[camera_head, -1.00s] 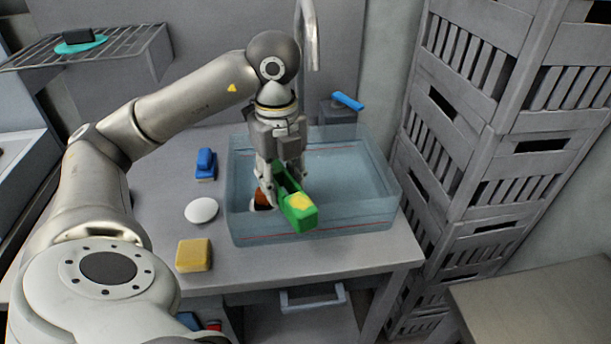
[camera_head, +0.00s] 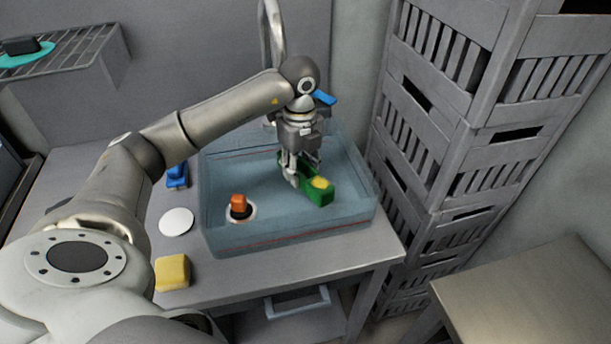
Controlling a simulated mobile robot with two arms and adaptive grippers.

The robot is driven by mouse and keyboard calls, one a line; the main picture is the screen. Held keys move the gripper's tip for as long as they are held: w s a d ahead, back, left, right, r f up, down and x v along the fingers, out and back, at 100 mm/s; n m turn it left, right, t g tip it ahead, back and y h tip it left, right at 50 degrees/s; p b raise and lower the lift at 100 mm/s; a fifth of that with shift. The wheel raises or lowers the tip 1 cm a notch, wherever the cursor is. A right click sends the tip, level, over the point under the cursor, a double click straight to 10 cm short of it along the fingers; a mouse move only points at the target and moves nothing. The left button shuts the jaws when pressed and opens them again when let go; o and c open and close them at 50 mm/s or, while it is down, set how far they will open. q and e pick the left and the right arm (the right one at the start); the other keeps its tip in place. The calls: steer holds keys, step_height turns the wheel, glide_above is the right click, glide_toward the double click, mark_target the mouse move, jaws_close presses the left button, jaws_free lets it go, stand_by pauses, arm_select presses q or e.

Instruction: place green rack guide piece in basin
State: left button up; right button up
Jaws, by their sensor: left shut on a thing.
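The green rack guide piece (camera_head: 317,192) is a long green block with a yellow patch on its near end. My left gripper (camera_head: 300,174) is shut on it, with the fingers pointing down around its far part. Both are over the right half of the basin (camera_head: 232,240), a clear bluish tub on the grey table. The piece looks low, inside the basin's outline; I cannot tell whether it touches the bottom. My right gripper is not in view.
An orange plug-like piece (camera_head: 239,202) sits in the basin's left part. A white disc (camera_head: 176,222), a yellow sponge (camera_head: 172,272) and a blue brush (camera_head: 177,175) lie left of the basin. Stacked grey crates (camera_head: 437,130) stand close on the right. A faucet (camera_head: 272,40) rises behind.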

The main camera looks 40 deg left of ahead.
mark_target(306, 178)
arm_select(q)
steer(key=shift+w+d+f, duration=0.1)
steer(key=shift+w+f, duration=0.35)
steer(key=shift+f, duration=0.05)
steer(key=f, duration=0.1)
steer(key=f+p, duration=0.1)
steer(key=f, duration=0.1)
steer(key=shift+w+f, duration=0.1)
steer(key=shift+w, duration=0.2)
steer(key=shift+f, duration=0.5)
steer(key=o, duration=1.2)
steer(key=shift+c, duration=0.2)
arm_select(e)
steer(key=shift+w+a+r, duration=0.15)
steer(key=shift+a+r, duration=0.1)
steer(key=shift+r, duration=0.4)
arm_select(q)
steer(key=shift+r, duration=0.1)
